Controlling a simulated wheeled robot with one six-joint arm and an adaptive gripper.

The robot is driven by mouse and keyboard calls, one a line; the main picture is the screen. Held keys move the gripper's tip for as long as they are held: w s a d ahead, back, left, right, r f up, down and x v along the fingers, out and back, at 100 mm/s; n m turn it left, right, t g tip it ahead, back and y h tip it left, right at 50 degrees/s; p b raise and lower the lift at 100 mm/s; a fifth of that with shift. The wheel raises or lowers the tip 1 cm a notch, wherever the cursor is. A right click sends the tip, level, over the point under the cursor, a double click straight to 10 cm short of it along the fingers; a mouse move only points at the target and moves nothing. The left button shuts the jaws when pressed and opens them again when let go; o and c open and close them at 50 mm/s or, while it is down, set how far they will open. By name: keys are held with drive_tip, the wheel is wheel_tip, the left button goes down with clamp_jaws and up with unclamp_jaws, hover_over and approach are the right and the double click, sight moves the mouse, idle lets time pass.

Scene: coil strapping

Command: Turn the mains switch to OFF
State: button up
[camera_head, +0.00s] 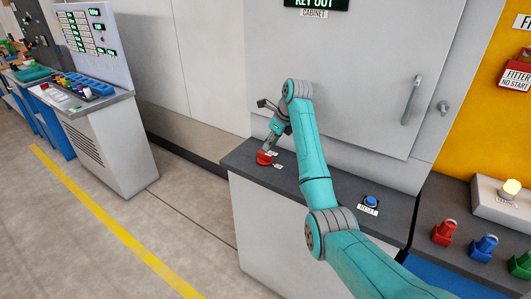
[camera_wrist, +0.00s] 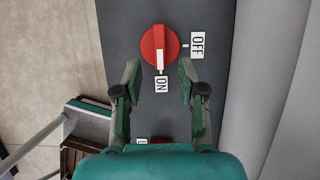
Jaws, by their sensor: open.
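The mains switch is a round red knob with a white pointer bar. It sits on the dark counter top, left of centre in the head view (camera_head: 264,157), and at the upper middle of the wrist view (camera_wrist: 154,42). In the wrist view its white bar points at the ON label (camera_wrist: 161,84). The OFF label (camera_wrist: 197,45) is to the right of the knob. My gripper (camera_wrist: 157,68) is open and empty, its fingertips on either side just below the knob in the wrist view. In the head view my gripper (camera_head: 268,147) is right at the knob; contact cannot be told.
A blue RESET button (camera_head: 371,201) is on the same counter (camera_head: 325,190), to the right. A grey cabinet door with a handle (camera_head: 411,100) rises behind. Red, blue and green padlock-like items (camera_head: 483,247) stand at the right. A control console (camera_head: 95,120) is at the left.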

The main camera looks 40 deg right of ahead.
sight(265, 154)
drive_tip(key=shift+x, duration=3.2)
clamp_jaws()
